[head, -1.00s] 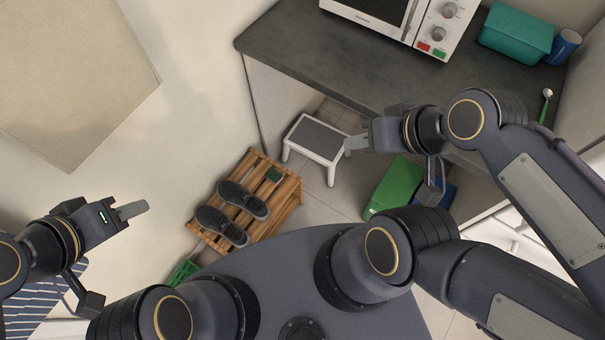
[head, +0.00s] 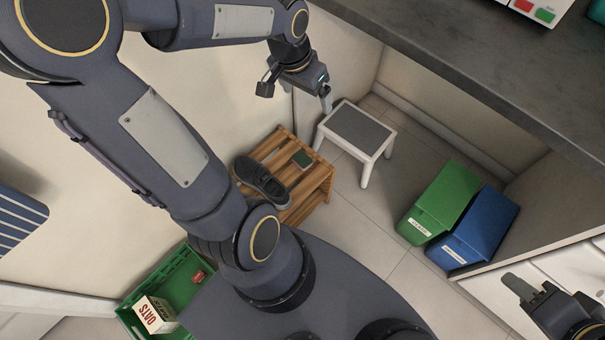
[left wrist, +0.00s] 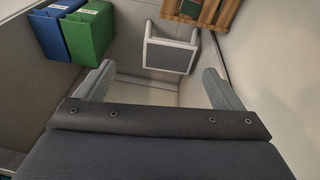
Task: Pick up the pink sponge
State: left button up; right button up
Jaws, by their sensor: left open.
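No pink sponge can be made out in either view. My left gripper (head: 326,98) is high near the wall, just left of the step stool in the head view. In the left wrist view my left gripper (left wrist: 160,86) is open, with its two fingers wide apart and nothing between them. My right gripper (head: 519,287) is at the lower right by the white front under the counter. Its fingers show edge-on, so their opening cannot be told.
A white step stool (head: 356,128) with a grey top stands by the wooden rack (head: 313,188), which holds a dark shoe (head: 262,181) and a green item (head: 302,159). Green (head: 443,203) and blue (head: 474,232) bins stand under the counter (head: 480,75). A green crate (head: 178,283) holds an oats box (head: 156,314).

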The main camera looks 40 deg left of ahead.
pick_arm(q)
jog(key=w+a+f+m+g+b, duration=0.1)
jog(key=w+a+f+b, duration=0.15)
jog(key=f+b, duration=0.7)
jog(key=w+a+f+g+b, duration=0.1)
jog(key=w+a+f+b, duration=0.2)
jog(key=f, duration=1.3)
jog(key=m+b, duration=0.1)
jog(key=b, duration=0.6)
send_over(304, 157)
jog(key=shift+y, duration=0.4)
jog(key=f, duration=1.4)
jog(key=shift+d+f, duration=0.1)
jog(key=shift+d, duration=0.15)
jog(key=f+b, duration=0.1)
jog(key=f, duration=0.1)
jog(key=f+b, duration=0.1)
jog(key=f, duration=0.2)
jog(key=shift+a+f+b, duration=0.2)
jog(key=shift+f+b, duration=0.05)
jog(key=shift+b, duration=0.1)
jog(key=shift+r, duration=0.1)
pick_arm(e)
notch_tip(304, 157, down, 25)
pick_arm(q)
jog(key=c, duration=1.1)
pick_arm(e)
jog(key=shift+d, duration=0.1)
